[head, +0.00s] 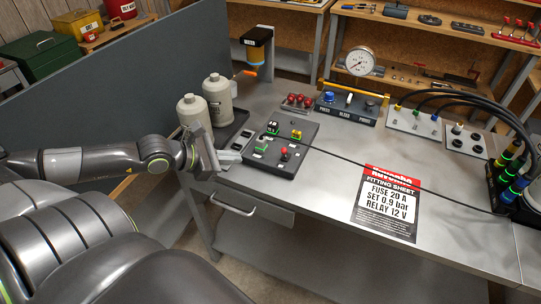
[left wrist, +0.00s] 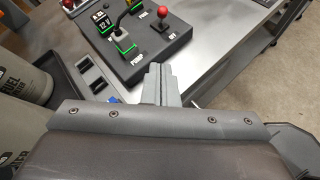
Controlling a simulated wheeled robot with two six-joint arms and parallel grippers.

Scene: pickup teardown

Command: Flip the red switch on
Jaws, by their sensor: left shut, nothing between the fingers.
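The red switch (head: 284,151) is a short lever with a red ball tip on the right front part of a dark control panel (head: 262,160). In the left wrist view the red switch (left wrist: 163,14) stands near the panel's edge, beyond my fingertips. I cannot tell whether it is on or off. My left gripper (head: 228,157) is at the table's left front edge, left of the panel, apart from the switch. In the left wrist view its fingers (left wrist: 160,80) are shut together and empty, pointing towards the panel's near edge. My right gripper is not in view.
A green-framed lever (left wrist: 121,40) shares the panel with a plugged black cable running right. Two grey bottles (head: 217,97) stand on a tray behind my gripper. A fitting sheet (head: 388,205) lies to the right. The table between panel and sheet is mostly clear.

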